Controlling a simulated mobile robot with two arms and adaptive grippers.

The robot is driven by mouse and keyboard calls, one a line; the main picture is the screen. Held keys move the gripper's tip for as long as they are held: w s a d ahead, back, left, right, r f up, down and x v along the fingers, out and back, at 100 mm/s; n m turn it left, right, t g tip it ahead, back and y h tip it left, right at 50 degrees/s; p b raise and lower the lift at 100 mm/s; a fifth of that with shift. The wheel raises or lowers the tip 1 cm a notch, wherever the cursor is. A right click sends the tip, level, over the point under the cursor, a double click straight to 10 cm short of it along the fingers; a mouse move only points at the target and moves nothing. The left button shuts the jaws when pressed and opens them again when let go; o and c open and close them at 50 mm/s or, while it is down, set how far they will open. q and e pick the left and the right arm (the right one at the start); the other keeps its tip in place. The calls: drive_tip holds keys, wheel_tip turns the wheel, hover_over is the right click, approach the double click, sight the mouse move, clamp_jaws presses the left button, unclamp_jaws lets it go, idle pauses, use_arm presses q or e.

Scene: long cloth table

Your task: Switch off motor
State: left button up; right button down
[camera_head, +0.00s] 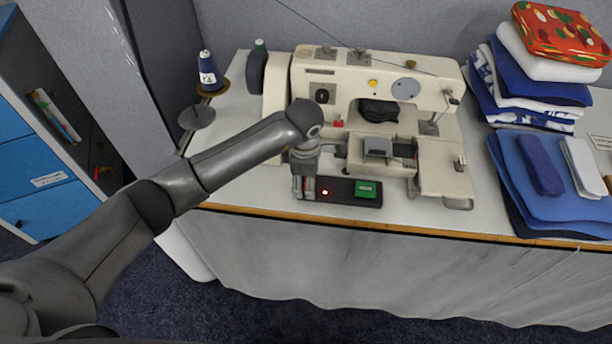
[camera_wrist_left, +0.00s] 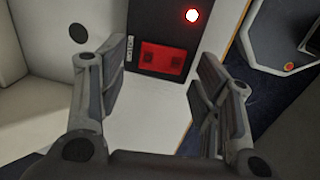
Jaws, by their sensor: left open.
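The black motor switch box (camera_head: 340,194) lies at the table's front edge, below the sewing machine (camera_head: 310,75). It has a green button (camera_head: 366,189) at its right end and a lit red lamp (camera_head: 325,192). In the left wrist view the box shows a red button (camera_wrist_left: 162,58), a "MOTOR" label (camera_wrist_left: 127,50) and the glowing lamp (camera_wrist_left: 193,15). My left gripper (camera_head: 304,188) points down over the box's left end and partly hides the red button in the head view. Its fingers (camera_wrist_left: 160,72) are open and empty, either side of the button in the picture. Contact cannot be told.
A blue thread cone (camera_head: 209,72) on a stand is at the table's left. Folded cloths (camera_head: 545,80) are stacked at the right, with blue cloths (camera_head: 550,190) in front. The machine body stands close behind the box. The table's wooden edge (camera_head: 420,228) runs just in front.

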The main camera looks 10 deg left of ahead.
use_arm(q)
drive_tip(key=shift+f, duration=0.15)
drive_tip(key=c, duration=1)
drive_tip(key=shift+w+f+g+b, duration=0.1)
drive_tip(key=shift+w+g+b, duration=0.1)
drive_tip(key=shift+g+b, duration=0.35)
drive_tip(key=shift+b, duration=0.3)
drive_tip(key=o, duration=1)
